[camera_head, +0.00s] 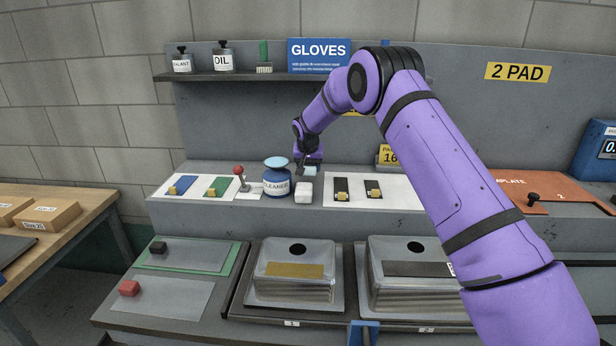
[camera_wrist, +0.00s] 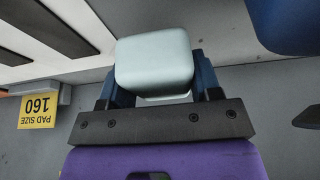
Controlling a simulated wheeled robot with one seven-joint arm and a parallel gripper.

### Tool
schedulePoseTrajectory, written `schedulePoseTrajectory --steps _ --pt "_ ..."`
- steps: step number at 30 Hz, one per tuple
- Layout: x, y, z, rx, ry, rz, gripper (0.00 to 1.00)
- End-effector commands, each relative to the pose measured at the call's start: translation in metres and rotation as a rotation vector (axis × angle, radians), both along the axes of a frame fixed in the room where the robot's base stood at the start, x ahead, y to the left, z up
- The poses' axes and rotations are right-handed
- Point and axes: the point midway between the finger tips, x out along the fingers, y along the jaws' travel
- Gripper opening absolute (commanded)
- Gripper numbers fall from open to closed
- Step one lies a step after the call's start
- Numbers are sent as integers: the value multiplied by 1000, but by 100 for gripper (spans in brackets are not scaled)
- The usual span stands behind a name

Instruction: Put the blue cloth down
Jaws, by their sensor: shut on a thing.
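The blue cloth (camera_head: 311,169) shows as a pale blue, rounded block below my gripper (camera_head: 309,163), at the back of the grey upper ledge. In the wrist view the blue cloth (camera_wrist: 153,60) sits between the two dark blue fingers of my gripper (camera_wrist: 158,80), which is shut on it. I cannot tell whether its underside touches the ledge.
A red-knobbed lever (camera_head: 240,176) stands left of the jar. A white panel with two black strips (camera_head: 372,191) lies to the right. The yellow pad size 160 label (camera_wrist: 39,111) is close by. Two steel basins (camera_head: 296,292) (camera_head: 400,298) sit lower in front.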

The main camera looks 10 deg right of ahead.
Motion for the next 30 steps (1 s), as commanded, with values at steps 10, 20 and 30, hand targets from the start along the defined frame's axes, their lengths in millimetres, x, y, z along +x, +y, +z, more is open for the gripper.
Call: schedulePoseTrajectory --steps 10,20,30 --pt "0 0 -37 1 -1 0 36" --pt "0 0 -41 1 -1 0 36" --pt "0 0 -42 1 -1 0 83"
